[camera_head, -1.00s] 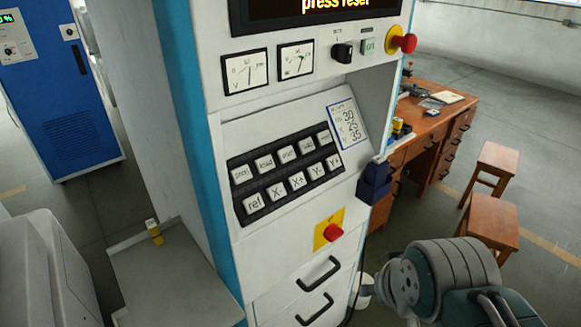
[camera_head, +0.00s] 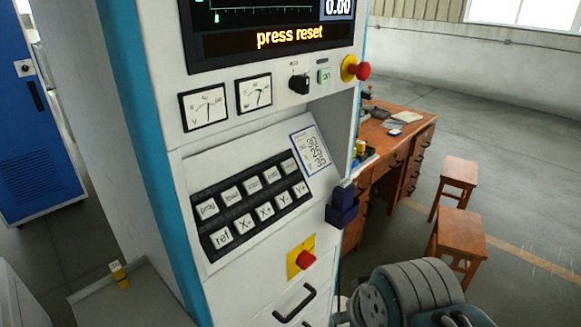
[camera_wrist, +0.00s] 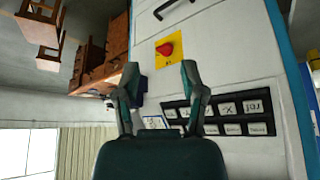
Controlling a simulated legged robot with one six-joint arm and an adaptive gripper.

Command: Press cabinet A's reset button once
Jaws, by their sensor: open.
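A tall white cabinet (camera_head: 180,165) with a blue edge stands in front of me; no letter A is readable on it. Its screen (camera_head: 290,38) shows "press reset". Below are two dials, a black selector knob (camera_head: 299,84) and a small pale green button (camera_head: 324,76). A red mushroom button (camera_head: 362,71) is at the upper right edge. A black keypad (camera_head: 252,205) carries white keys. A red button (camera_head: 306,260) on a yellow plate sits lower, also in the wrist view (camera_wrist: 165,48). I cannot tell which is the reset button. My gripper (camera_wrist: 160,75) is open and empty, facing the cabinet front.
A dark blue holder (camera_head: 343,208) juts from the cabinet's right side. Drawer handles (camera_head: 295,303) are below the red button. A wooden desk (camera_head: 400,140) and two stools (camera_head: 459,235) stand to the right. A grey ledge (camera_head: 130,300) with a yellow object is at lower left.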

